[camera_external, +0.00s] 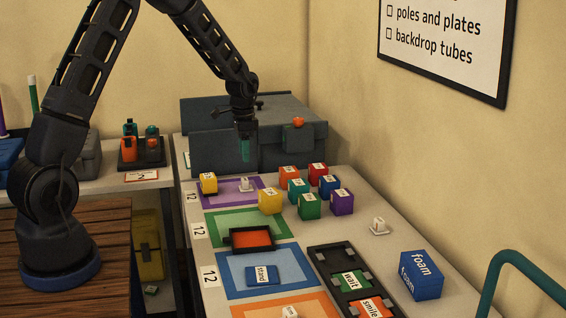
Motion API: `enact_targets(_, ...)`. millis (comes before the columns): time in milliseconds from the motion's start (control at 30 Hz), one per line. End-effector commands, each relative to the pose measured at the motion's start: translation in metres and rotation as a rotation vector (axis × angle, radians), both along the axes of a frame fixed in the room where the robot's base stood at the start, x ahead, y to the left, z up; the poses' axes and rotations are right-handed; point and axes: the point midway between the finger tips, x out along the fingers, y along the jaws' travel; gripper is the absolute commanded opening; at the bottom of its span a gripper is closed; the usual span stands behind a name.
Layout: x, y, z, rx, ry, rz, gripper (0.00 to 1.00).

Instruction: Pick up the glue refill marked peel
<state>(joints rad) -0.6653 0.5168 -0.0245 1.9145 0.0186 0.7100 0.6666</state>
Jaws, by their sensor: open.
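I cannot make out the word "peel" on anything here, so I cannot tell which item is the marked glue refill. Small white pieces with marks too small to read stand on the table: one on the purple mat (246,184), one at the right (379,226), and one on the orange mat (290,312), cut by the bottom edge. My gripper (245,150) hangs pointing down in front of the grey case, above the far end of the table. It is open, with teal fingertips and nothing seen between them. It is apart from all the white pieces.
A black-rimmed orange tray (230,240) lies between the green and blue mats. A blue "stand" card (262,275), a black rack (322,263) with "wait" and "smile" cards, and a blue foam block (421,275) are nearer. The grey case (270,150) closes the back.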

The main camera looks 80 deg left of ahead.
Motion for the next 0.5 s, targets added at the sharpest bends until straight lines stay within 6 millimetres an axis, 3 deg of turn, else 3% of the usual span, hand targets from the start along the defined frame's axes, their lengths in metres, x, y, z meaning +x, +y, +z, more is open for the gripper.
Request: enact_targets(500, 0.000, 0.000, -0.056, -0.001, 0.001, 0.000, 0.55)
